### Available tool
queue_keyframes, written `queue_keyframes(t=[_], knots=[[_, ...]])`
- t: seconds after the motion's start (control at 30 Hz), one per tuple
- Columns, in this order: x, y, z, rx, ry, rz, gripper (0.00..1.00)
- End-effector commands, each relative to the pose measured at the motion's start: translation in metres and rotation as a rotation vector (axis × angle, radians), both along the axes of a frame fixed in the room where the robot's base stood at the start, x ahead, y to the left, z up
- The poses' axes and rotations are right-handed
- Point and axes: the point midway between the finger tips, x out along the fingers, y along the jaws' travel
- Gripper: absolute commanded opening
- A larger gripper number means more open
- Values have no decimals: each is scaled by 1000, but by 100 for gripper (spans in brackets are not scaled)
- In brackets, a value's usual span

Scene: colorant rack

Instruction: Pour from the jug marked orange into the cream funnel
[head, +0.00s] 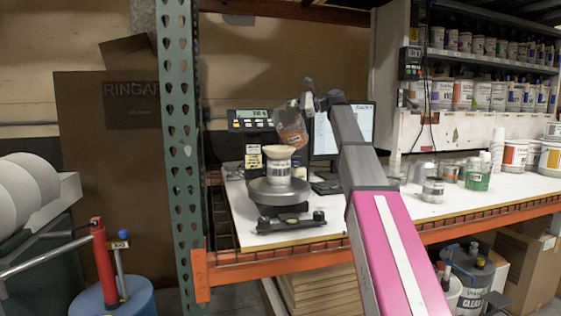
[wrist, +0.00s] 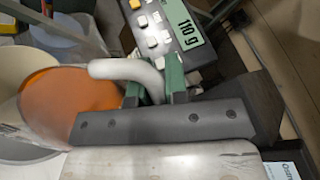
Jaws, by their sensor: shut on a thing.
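The jug with orange contents (head: 291,132) is held in the air, tilted, just above the cream funnel (head: 278,151). In the wrist view the orange liquid (wrist: 72,98) shows inside the jug. My gripper (wrist: 154,84) is shut on the jug's pale curved handle (wrist: 122,69), between its green fingertips. In the head view my gripper (head: 309,105) is small, at the jug's upper right. The funnel sits on a pale can (head: 279,172) on the round scale (head: 279,193). I cannot make out a stream, and the jug's marking is not readable.
A monitor (head: 358,128) stands behind my arm. Several tins and a green-filled container (head: 477,178) stand on the white bench to the right. A green upright (head: 180,130) rises left.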

Motion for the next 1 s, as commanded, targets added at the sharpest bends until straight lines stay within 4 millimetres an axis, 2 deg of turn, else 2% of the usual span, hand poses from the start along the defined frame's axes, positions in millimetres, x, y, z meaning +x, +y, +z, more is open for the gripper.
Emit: queue_keyframes(t=[1.0], knots=[[-4,2,3,-19,-47,0,0]])
